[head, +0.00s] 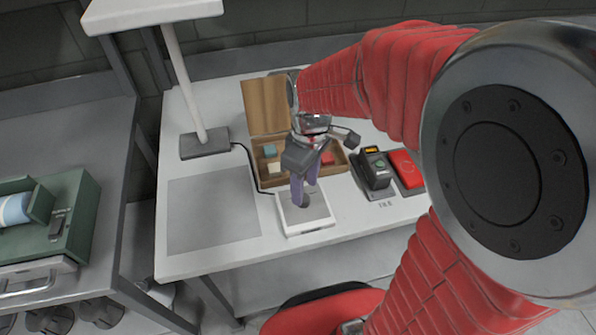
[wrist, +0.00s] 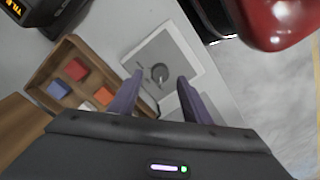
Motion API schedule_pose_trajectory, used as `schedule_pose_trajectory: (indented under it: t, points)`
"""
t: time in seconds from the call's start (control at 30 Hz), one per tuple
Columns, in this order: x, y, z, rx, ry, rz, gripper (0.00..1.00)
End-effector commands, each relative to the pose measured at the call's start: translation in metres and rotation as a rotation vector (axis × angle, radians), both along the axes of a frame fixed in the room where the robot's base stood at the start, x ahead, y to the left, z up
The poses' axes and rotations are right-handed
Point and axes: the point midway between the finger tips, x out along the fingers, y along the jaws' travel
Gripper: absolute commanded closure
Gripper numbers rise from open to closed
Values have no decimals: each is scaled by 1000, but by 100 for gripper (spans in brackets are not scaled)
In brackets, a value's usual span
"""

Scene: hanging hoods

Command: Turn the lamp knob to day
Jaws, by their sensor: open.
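The lamp knob is a small dark round knob (wrist: 159,72) on a white panel with a grey face (wrist: 139,58); the panel (head: 306,231) lies at the table's front edge in the head view. My gripper (head: 305,196) is above the panel, pointing down, and partly hides the knob. In the wrist view its two purple fingers (wrist: 157,92) are apart, with the knob between and beyond their tips. Nothing is held. The knob's setting marks are too small to read. The lamp (head: 187,80) stands at the table's back left, with a cable running to the panel.
An open wooden box (head: 262,183) with several coloured blocks sits just behind the panel. A black device (head: 375,172) and a red one (head: 405,168) stand to the right. A flat grey mat (head: 212,212) lies left of the panel. A green case (head: 75,225) rests on the left bench.

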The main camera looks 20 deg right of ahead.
Motion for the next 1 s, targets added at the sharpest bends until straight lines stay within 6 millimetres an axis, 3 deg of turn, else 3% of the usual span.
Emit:
schedule_pose_trajectory:
  t: [0.23,0.6,1.0]
  points:
    - [-2,1,-29,-1,2,0,56]
    - [-1,1,-34,0,0,0,56]
    - [-1,1,-34,0,0,0,83]
